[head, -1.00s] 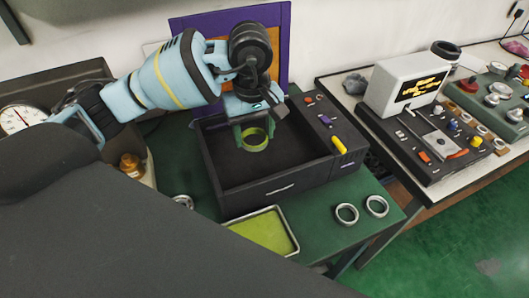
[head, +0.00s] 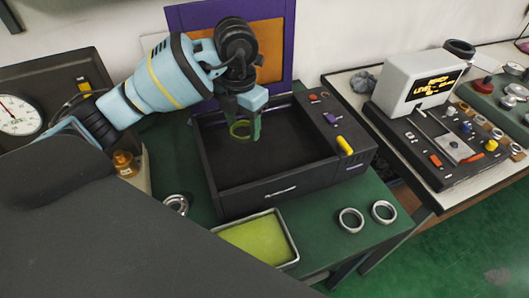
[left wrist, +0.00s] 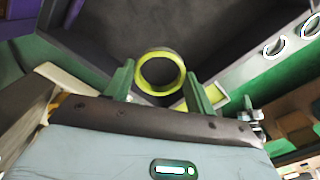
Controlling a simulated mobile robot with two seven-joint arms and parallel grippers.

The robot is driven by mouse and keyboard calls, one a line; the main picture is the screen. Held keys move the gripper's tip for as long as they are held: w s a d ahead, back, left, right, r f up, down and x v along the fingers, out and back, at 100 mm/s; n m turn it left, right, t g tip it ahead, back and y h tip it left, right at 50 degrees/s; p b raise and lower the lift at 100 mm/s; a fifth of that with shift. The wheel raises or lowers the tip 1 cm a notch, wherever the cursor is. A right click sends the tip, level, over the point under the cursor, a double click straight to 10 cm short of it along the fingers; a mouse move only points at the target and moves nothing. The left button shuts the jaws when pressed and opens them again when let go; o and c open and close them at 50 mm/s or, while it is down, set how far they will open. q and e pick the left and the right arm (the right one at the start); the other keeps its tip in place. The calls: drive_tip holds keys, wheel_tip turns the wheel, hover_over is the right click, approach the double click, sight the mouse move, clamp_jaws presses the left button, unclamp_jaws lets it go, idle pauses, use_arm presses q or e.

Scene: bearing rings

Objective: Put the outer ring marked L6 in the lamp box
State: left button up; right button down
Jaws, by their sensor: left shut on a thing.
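My left gripper (head: 244,130) is shut on a yellow-green ring (head: 238,131). It holds the ring over the open top of the black lamp box (head: 275,192). In the left wrist view the ring (left wrist: 160,73) sits between the two green fingers, with the box's dark inside beyond it. I cannot read any mark on the ring, nor tell its exact height above the box floor. My right gripper is not in view.
Two loose metal rings (head: 351,220) lie on the green table right of a tray with a yellow-green bottom (head: 292,252). Another bearing (head: 176,204) lies left of the box. An orange-and-purple panel (head: 270,62) stands behind. A grey display unit (head: 413,82) stands on the right bench.

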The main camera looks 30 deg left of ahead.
sight(242, 158)
use_arm(q)
drive_tip(key=n, duration=0.2)
drive_tip(key=a+n, duration=0.1)
drive_tip(key=shift+w+f+n, duration=0.25)
drive_tip(key=shift+f+n, duration=0.15)
drive_tip(key=n, duration=0.4)
drive_tip(key=shift+w+a+f+b, duration=0.15)
drive_tip(key=shift+w+a+b, duration=0.05)
drive_tip(key=shift+a+b, duration=0.2)
drive_tip(key=shift+f, duration=5)
drive_tip(key=shift+f, duration=0.1)
drive_tip(key=o, duration=0.6)
drive_tip(key=shift+f, duration=0.1)
drive_tip(key=o, duration=0.4)
drive_tip(key=shift+o, duration=0.2)
wheel_tip(242, 158, up, 12)
drive_tip(key=shift+r, duration=0.25)
